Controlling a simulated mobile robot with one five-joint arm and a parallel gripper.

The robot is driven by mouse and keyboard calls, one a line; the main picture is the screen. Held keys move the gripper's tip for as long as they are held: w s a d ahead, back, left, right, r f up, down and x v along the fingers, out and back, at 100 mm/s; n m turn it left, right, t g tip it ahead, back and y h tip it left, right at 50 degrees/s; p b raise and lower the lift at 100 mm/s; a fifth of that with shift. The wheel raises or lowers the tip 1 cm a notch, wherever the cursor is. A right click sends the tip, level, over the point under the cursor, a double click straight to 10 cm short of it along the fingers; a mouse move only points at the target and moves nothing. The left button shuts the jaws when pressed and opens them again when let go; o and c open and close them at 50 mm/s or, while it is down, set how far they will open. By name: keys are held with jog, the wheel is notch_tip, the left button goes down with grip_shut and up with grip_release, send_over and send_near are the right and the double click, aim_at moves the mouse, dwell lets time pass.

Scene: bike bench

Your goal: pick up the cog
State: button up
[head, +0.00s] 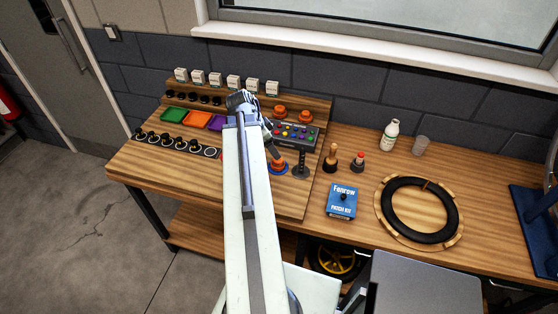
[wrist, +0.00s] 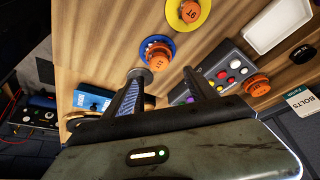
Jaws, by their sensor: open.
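No toothed cog stands out clearly; which piece is the cog I cannot tell. An orange piece marked 11 on a blue round base (wrist: 157,55) stands just beyond my fingertips in the wrist view; the blue base also shows beside my arm in the head view (head: 278,169). An orange piece marked 16 on a yellow base (wrist: 188,12) is farther off at the top of the wrist view. My gripper (wrist: 165,75) is open, with nothing seen between its fingers. In the head view my arm hides part of the board.
A button panel (head: 293,132) stands close to my gripper. Two orange pieces (head: 280,112) are on the back step. Coloured trays (head: 197,118), small white boxes (head: 215,79), a blue patch kit box (head: 342,201), a bottle (head: 389,135) and a black ring (head: 418,210) are on the bench.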

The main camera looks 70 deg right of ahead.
aim_at(278, 161)
jog(key=b+x, duration=0.2)
jog(key=shift+f+b, duration=0.3)
jog(key=shift+f, duration=0.1)
jog(key=b+x, duration=0.5)
jog(key=shift+f, duration=0.2)
jog(key=shift+r, duration=0.2)
grip_shut()
